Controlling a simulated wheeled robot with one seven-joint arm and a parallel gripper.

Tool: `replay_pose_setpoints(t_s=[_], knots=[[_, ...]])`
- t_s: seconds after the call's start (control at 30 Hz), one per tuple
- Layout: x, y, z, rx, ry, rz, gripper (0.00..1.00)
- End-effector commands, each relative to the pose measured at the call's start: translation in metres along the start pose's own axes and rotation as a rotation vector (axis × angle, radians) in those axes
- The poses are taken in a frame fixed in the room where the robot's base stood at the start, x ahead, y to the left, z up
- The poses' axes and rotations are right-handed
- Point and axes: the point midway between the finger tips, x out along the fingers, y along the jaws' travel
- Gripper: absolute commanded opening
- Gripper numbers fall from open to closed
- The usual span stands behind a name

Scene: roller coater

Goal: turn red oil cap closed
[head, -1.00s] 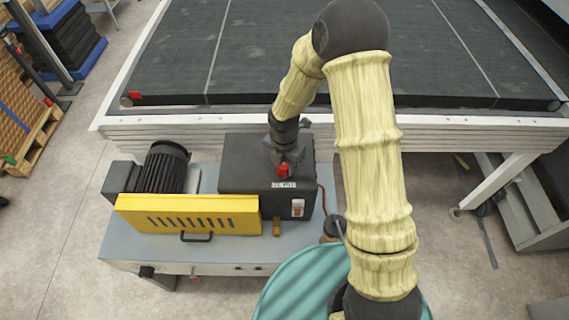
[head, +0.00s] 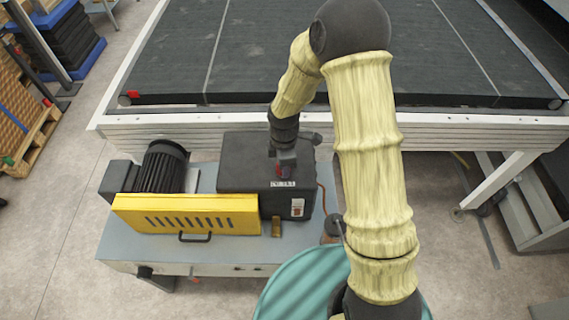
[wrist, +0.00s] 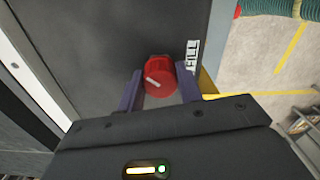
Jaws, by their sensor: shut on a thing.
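The red oil cap (wrist: 158,75) is round with a white line on its top, slanted in the wrist view. It sits on the dark gearbox (wrist: 110,40), beside a white label (wrist: 192,56) reading FILL. My gripper (wrist: 160,84) points down at the cap, with one finger on each side, and is shut on it. In the head view, my gripper (head: 283,165) is over the front part of the gearbox top (head: 240,175). Only a little red of the cap (head: 281,170) shows there between the fingers.
A yellow guard (head: 190,213) and a black motor (head: 163,168) stand left of the gearbox on a grey bench (head: 140,250). A red switch (head: 297,207) is on the gearbox front. A teal drum (head: 295,285) stands in front. A long roller table (head: 250,122) lies behind.

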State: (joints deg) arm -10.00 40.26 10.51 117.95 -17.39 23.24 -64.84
Motion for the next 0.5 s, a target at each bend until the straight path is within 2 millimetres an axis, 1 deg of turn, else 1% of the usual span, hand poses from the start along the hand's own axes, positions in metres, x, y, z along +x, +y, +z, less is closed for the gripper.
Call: replay_pose_setpoints(t_s=[0.5], knots=[[0.0,-0.0004,-0.0008,0.49,0.001,0.003,0.13]])
